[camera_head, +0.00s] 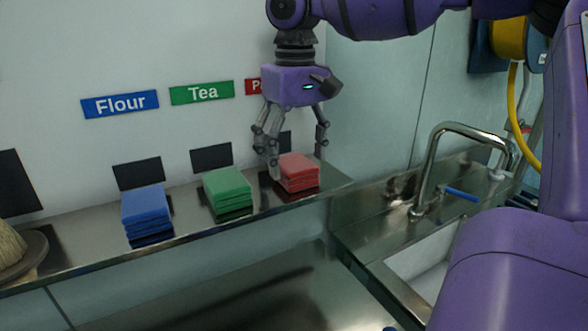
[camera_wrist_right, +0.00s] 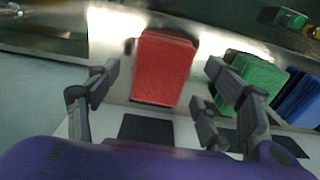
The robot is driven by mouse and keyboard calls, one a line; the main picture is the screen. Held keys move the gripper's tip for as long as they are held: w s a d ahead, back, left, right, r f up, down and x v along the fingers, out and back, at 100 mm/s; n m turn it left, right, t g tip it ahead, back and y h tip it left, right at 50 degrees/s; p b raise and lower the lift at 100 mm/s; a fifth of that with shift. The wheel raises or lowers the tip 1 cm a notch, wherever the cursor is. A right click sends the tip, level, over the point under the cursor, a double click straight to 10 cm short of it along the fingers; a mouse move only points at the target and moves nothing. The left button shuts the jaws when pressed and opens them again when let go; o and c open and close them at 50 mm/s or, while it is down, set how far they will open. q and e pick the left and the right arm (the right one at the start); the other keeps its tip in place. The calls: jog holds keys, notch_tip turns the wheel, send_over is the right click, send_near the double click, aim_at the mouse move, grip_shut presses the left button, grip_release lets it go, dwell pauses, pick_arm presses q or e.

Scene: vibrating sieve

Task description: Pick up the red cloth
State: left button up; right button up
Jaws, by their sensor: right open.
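The red cloth (camera_head: 297,173) is a folded stack on the right end of a metal shelf, below the wall labels. In the right wrist view the red cloth (camera_wrist_right: 164,68) lies between the open fingers, beyond their tips. My right gripper (camera_head: 297,165) points down over the red stack, open, with one finger on each side of it. It also shows in the right wrist view (camera_wrist_right: 160,75). I cannot tell whether a finger touches the cloth. My left gripper is not in view.
A green cloth stack (camera_head: 228,192) and a blue cloth stack (camera_head: 147,215) sit left of the red one on the metal shelf (camera_head: 90,252). A brush (camera_head: 12,245) lies at the far left. A tap (camera_head: 440,160) and sink (camera_head: 425,262) are to the right.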

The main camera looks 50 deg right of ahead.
notch_tip(320, 180, down, 2)
jog(key=shift+f, duration=0.2)
jog(key=c, duration=1.2)
jog(key=shift+w+r, duration=0.1)
jog(key=shift+r, duration=0.05)
jog(key=shift+r, duration=0.2)
notch_tip(320, 180, up, 2)
jog(key=shift+r, duration=0.1)
jog(key=a+r, duration=0.1)
jog(key=s+a+r, duration=0.1)
jog(key=r, duration=0.1)
jog(key=s+a+r, duration=0.1)
jog(key=r, duration=0.1)
jog(key=shift+a+r, duration=0.15)
jog(key=shift+a, duration=0.15)
jog(key=s+a+r, duration=0.1)
jog(key=a, duration=0.2)
jog(key=s+a+r, duration=0.3)
jog(key=a+r, duration=0.1)
jog(key=a, duration=0.1)
jog(key=shift+s+a, duration=0.35)
jog(key=shift+s, duration=0.05)
